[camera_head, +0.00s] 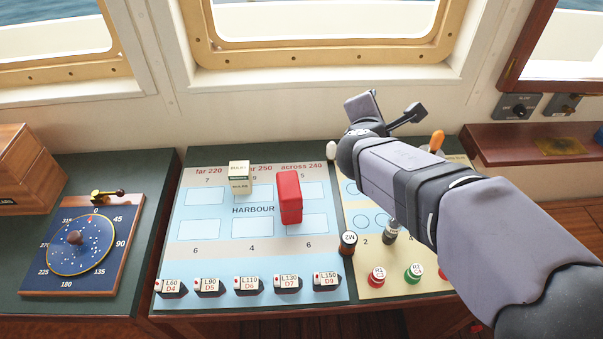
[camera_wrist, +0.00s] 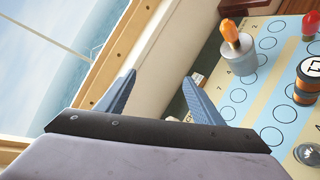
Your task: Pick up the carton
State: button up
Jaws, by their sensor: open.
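A red box-shaped carton (camera_head: 289,197) stands on the right part of the blue HARBOUR chart (camera_head: 200,262) in the head view. It is the only plain red box there. My gripper (camera_head: 388,108) is above and to the right of it, near the window wall, apart from everything. In the wrist view my gripper (camera_wrist: 160,76) shows two blue-grey fingers spread apart with nothing between them. The wrist view looks toward the window and the side chart; the carton is not in it.
Several black-and-white blocks (camera_head: 247,284) line the chart's front edge. Cream labelled blocks (camera_head: 239,170) stand left of the carton. Round pieces (camera_head: 377,277) and an orange-topped piece (camera_head: 437,141) stand on the right chart. A compass board (camera_head: 77,247) is at left.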

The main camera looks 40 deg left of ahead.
jog(key=s+a+f+n+g+y+b, duration=0.2)
jog(key=s+a+f+n+g+y, duration=0.15)
jog(key=s+a, duration=0.85)
jog(key=n+g+y+b, duration=0.2)
jog(key=n+y, duration=0.1)
jog(key=n, duration=0.1)
send_over(239, 182)
jog(key=w+d, duration=0.1)
jog(key=d, duration=0.2)
notch_tip(239, 182, down, 4)
jog(key=r, duration=0.1)
jog(key=s+f+n, duration=0.1)
jog(key=f+n, duration=0.1)
jog(key=s+f+n+h, duration=0.1)
jog(key=s+f, duration=0.1)
jog(key=f, duration=0.1)
jog(key=s+f+n+t, duration=0.1)
jog(key=s+f+n, duration=0.1)
jog(key=f, duration=0.1)
jog(key=shift+a+f+n+h, duration=0.25)
jog(key=shift+a+n+h, duration=0.1)
jog(key=n+t, duration=0.1)
jog(key=n+p, duration=0.1)
jog(key=shift+w+d+f+n+t, duration=0.3)
jog(key=shift+w+d+f+t, duration=0.05)
jog(key=shift+w+d+f, duration=0.05)
